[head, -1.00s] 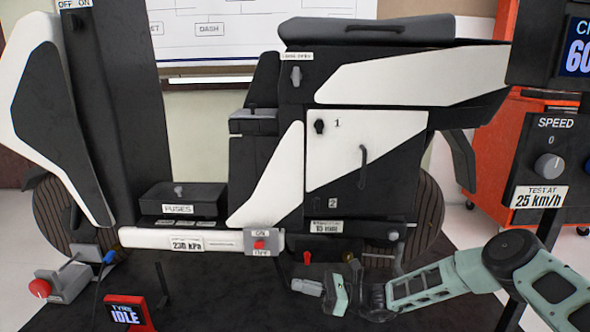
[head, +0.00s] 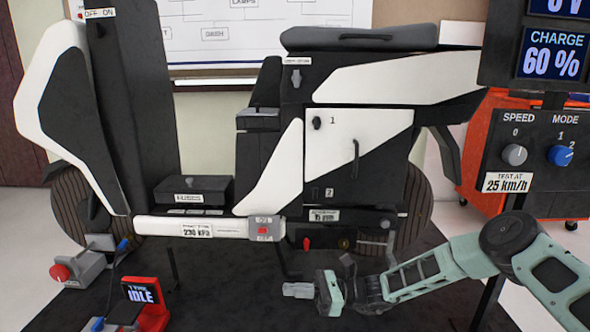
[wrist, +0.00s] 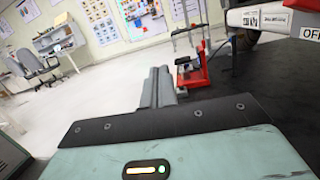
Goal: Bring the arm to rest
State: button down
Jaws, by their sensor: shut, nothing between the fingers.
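My gripper (head: 298,290) is at the lower middle of the head view, in front of the scooter rig and low over the dark mat. It points left, its fingers are together and nothing is between them. My green arm reaches it from the right. In the wrist view my gripper's closed fingers (wrist: 158,88) point away from the camera, toward the open floor and the red tyre display stand.
The scooter rig (head: 355,125) stands close behind my gripper. The red tyre display (head: 146,298) and a grey unit with a red knob (head: 72,270) are at left. The speed and mode panel (head: 540,150) stands at right, near my arm. The mat (head: 240,305) left of my gripper is clear.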

jog(key=s+a+r+n+g+h+p, duration=0.1)
jog(key=s+r+n+g+h, duration=0.2)
jog(key=s+r+n+h, duration=0.55)
jog(key=s+a+r+n+g+h+p, duration=0.1)
jog(key=s+r+n+g+h, duration=0.2)
jog(key=s+n, duration=0.55)
jog(key=s+d+r+n+t+h+p, duration=0.1)
jog(key=s+d+r+n+t+h, duration=0.35)
jog(key=s+d, duration=0.35)
jog(key=s+d+r+n+t+h+p, duration=0.2)
jog(key=s+d+r+n+t+h, duration=0.15)
jog(key=s+d+r, duration=0.4)
notch_tip(320, 180, up, 36)
jog(key=s+p, duration=0.1)
jog(key=p, duration=3.6)
jog(key=shift+d+r+g+p, duration=0.2)
jog(key=shift+d+g+p, duration=0.1)
jog(key=shift+p, duration=0.05)
